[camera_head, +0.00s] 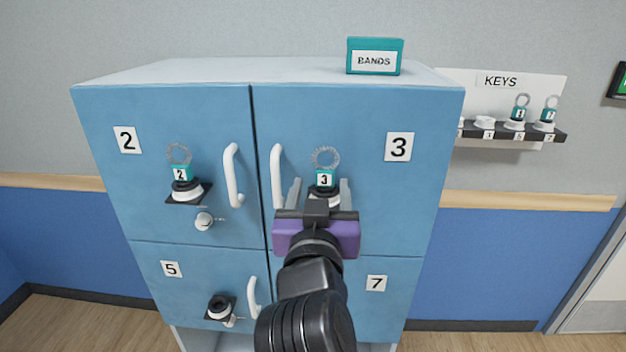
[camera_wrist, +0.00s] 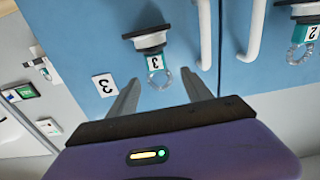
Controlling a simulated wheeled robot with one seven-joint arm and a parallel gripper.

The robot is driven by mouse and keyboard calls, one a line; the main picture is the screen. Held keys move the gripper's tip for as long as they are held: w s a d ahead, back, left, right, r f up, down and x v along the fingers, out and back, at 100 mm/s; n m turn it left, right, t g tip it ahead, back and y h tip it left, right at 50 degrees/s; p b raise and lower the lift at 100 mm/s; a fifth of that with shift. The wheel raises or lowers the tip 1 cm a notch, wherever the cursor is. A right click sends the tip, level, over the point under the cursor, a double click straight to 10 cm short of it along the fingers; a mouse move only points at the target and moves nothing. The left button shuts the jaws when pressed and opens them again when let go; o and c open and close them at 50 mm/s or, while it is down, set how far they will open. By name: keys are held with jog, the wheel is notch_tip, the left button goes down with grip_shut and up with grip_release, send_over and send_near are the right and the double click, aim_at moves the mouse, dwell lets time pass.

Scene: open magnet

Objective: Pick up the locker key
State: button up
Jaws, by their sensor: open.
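The key with tag 3 (camera_head: 325,178) sits on a round black-and-white holder on locker door 3, its wire ring standing up above a teal tag. The wrist view shows it upside down, its tag (camera_wrist: 161,58) and ring just beyond my fingertips. My gripper (camera_head: 320,188) is open and empty, with its fingers to either side of the key's tag in the head view. In the wrist view my gripper (camera_wrist: 164,90) shows the ring ahead between the spread fingers; contact is not visible. The holder is partly hidden behind my gripper in the head view.
Key 2 (camera_head: 181,174) sits on door 2. White handles (camera_head: 277,176) stand out close left of my gripper. Door 5 has an empty-looking holder (camera_head: 219,307). A KEYS rack (camera_head: 512,132) with other keys hangs right; a BANDS box (camera_head: 374,57) sits on top.

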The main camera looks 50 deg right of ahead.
aim_at(325, 176)
jog(key=shift+d+f, duration=0.25)
jog(key=p+x, duration=0.3)
jog(key=x, duration=0.3)
jog(key=shift+w+d+f, duration=0.1)
jog(key=shift+d, duration=0.2)
jog(key=shift+w+d+f, duration=0.1)
jog(key=shift+w+d, duration=0.2)
jog(key=shift+d, duration=0.05)
grip_shut()
